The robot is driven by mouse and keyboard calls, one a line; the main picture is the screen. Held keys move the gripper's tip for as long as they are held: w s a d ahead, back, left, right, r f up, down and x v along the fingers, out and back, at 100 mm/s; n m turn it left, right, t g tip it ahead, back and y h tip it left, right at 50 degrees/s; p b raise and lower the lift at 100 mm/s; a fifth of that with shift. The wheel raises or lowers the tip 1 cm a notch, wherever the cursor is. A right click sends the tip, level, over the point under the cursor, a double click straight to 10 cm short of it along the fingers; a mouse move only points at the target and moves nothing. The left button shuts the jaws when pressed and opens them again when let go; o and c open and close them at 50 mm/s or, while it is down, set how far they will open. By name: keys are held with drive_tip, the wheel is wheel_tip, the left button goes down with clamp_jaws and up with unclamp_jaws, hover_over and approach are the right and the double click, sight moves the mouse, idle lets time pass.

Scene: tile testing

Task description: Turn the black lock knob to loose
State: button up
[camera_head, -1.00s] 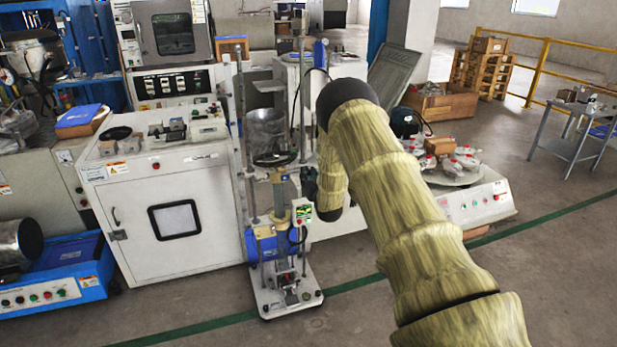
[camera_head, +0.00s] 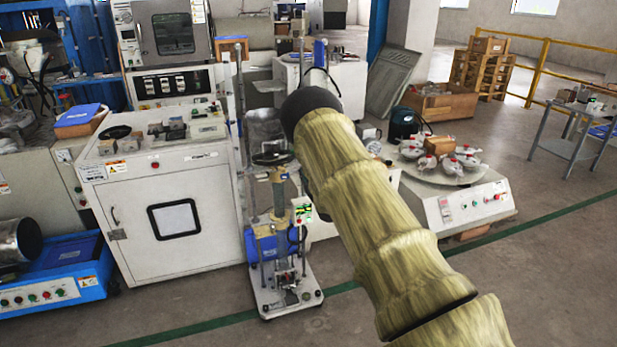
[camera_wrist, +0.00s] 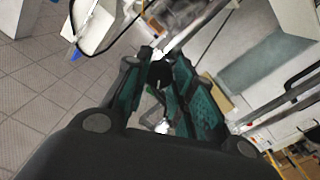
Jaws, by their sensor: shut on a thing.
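In the wrist view, my gripper (camera_wrist: 160,60) has its two dark fingers with teal pads closed around a small black knob (camera_wrist: 160,75) between the fingertips. A pale metal rod or post runs diagonally just past the fingertips. The knob's markings and how far it is turned cannot be seen. In the head view, the test stand with upright posts, a black handwheel (camera_head: 271,158) and a blue motor-like body (camera_head: 266,246) stands in the middle. My arm covers my gripper and the knob there.
A white cabinet (camera_head: 130,240) stands left of the stand. A round table (camera_head: 459,181) with several fittings is right of my arm. A grey side table (camera_head: 560,145) stands far right. The floor at front right is open.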

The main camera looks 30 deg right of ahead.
drive_tip(key=n+b, duration=0.3)
drive_tip(key=n, duration=0.7)
drive_tip(key=shift+f+n, duration=0.15)
drive_tip(key=shift+n, duration=0.25)
idle(0.4)
drive_tip(key=o, duration=1.1)
drive_tip(key=shift+y, duration=0.3)
drive_tip(key=shift+c, duration=0.2)
drive_tip(key=v, duration=1.2)
drive_tip(key=shift+f, duration=0.1)
